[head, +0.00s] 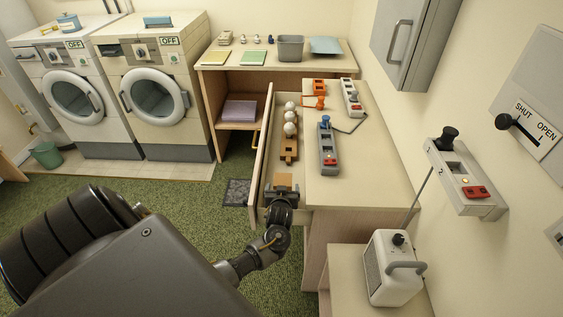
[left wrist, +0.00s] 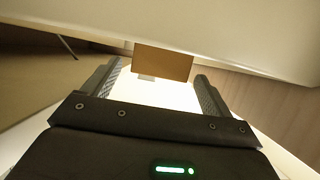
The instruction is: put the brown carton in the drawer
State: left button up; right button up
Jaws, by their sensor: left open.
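The brown carton (head: 284,180) is within the near end of the open drawer (head: 256,160), just past my left gripper. In the left wrist view the carton (left wrist: 163,62) shows as a brown face between and beyond the two fingertips, over a bright pale surface. My left gripper (head: 282,191) is open and reaches into the drawer's near end. Its fingers (left wrist: 158,78) stand wide apart, with gaps beside the carton. Whether the carton rests fully on the drawer floor is hard to tell. My right gripper is not in view.
White balls (head: 290,117) in a brown holder (head: 289,148) lie farther back in the drawer. The cabinet top beside it carries a grey switch box (head: 327,147) and an orange item (head: 319,88). A white heater (head: 390,268) stands at the lower right.

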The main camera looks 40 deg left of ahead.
pick_arm(q)
jog(key=v, duration=0.7)
jog(key=shift+d+f, duration=0.1)
